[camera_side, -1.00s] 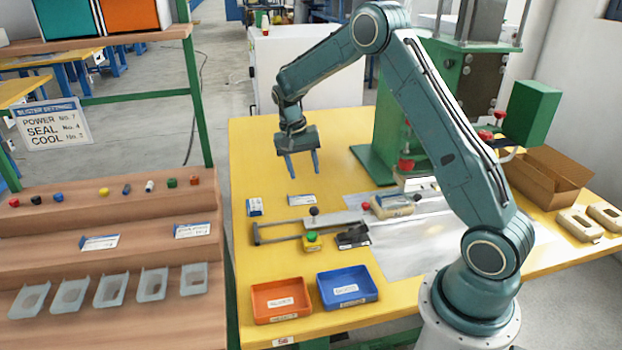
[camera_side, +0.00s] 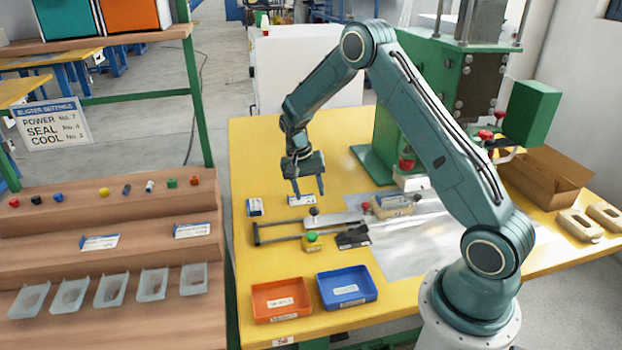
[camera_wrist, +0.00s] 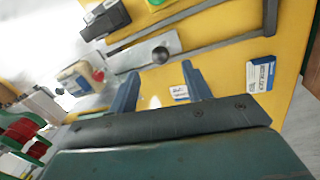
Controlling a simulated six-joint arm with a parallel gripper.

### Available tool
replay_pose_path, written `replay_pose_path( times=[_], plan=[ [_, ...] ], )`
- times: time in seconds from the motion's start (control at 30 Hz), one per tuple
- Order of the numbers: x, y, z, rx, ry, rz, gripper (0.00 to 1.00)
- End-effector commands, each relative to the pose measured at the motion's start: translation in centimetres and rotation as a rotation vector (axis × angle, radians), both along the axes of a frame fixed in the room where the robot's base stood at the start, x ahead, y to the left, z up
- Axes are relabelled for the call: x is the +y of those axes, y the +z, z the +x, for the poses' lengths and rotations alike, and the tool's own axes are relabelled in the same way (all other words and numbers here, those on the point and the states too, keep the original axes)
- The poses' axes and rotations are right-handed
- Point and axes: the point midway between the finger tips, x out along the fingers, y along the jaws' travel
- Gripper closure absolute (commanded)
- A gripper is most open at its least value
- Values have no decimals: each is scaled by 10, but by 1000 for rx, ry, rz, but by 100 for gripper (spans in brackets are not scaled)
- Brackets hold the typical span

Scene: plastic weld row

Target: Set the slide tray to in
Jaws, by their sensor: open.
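The slide tray (camera_side: 345,219) is a flat metal plate on dark rails (camera_side: 278,238) on the yellow table, with a dark round knob (camera_side: 314,211) on top near its left end. It also shows in the wrist view as a grey plate (camera_wrist: 138,55) with the knob (camera_wrist: 160,55). A pale block with a red knob (camera_side: 394,205) sits at the tray's right part. My gripper (camera_side: 309,193) is open and empty, fingers pointing down, above and just behind the knob. In the wrist view its two fingers (camera_wrist: 160,88) are apart, with the knob beyond them.
A small white-and-blue card (camera_side: 301,199) lies beneath my gripper. A labelled box (camera_side: 255,207) stands left of it. A green-button box (camera_side: 312,241) and a black box (camera_side: 353,237) stand in front of the rails. Orange (camera_side: 282,318) and blue (camera_side: 366,298) bins are nearer the front edge. The green press (camera_side: 391,150) stands behind right.

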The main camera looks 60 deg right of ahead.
Motion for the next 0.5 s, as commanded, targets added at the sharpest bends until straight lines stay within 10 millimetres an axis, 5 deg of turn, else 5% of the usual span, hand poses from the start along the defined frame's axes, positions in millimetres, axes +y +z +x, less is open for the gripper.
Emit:
replay_pose_path(
  times=[0.5],
  plan=[
    [-7,-59,-10,1,0,0,51]
  ],
)
